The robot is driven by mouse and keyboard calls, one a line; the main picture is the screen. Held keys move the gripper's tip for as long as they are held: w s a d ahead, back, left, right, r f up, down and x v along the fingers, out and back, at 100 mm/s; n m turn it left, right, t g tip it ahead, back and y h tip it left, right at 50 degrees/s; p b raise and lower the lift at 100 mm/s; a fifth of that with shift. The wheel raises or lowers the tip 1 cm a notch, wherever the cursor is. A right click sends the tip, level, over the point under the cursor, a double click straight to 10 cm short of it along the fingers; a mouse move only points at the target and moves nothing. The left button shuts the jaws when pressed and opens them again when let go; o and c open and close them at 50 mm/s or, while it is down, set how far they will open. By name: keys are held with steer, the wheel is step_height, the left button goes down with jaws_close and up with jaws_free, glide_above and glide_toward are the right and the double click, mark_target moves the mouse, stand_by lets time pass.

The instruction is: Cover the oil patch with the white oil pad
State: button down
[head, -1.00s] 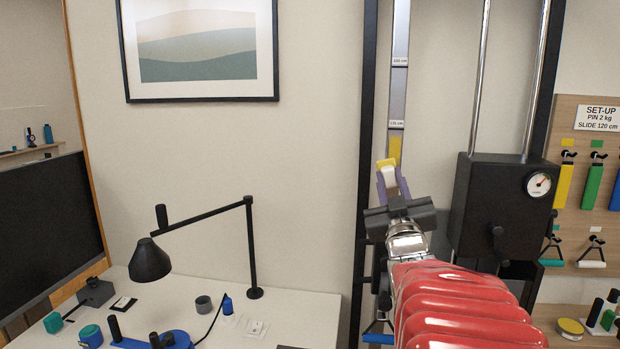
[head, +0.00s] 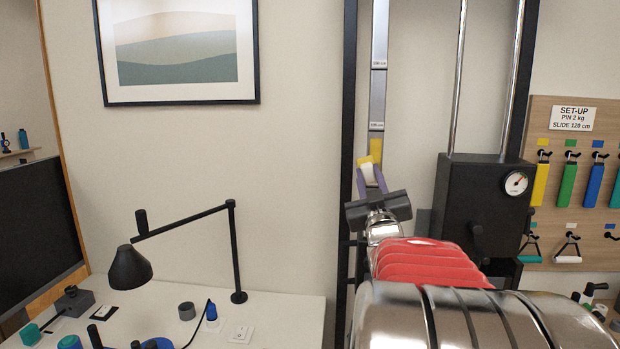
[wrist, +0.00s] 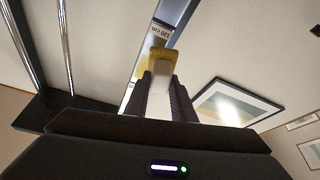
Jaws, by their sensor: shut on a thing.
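My gripper (head: 369,178) is raised in front of a tall upright column and is shut on a small white piece (head: 367,172). In the wrist view, the white piece (wrist: 158,98) sits between the two purple-grey fingers. A yellow block (head: 376,150) shows just beyond the fingertips, against the column's scale strip (head: 378,95). It also shows in the wrist view (wrist: 157,63). I cannot tell whether the white piece and the yellow block are joined. I see no oil patch, and nothing that I can clearly tell is an oil pad.
A black box with a gauge (head: 483,205) stands on rods right of my gripper. A pegboard (head: 545,262) with coloured tags and handles is at the right. A white desk (head: 275,318) with a black lamp (head: 130,267) is at lower left. A framed picture (head: 180,50) hangs above.

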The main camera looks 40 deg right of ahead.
steer(key=shift+w+d, duration=0.4)
steer(key=shift+d, duration=0.05)
steer(key=c, duration=2.1)
jaws_free()
jaws_close()
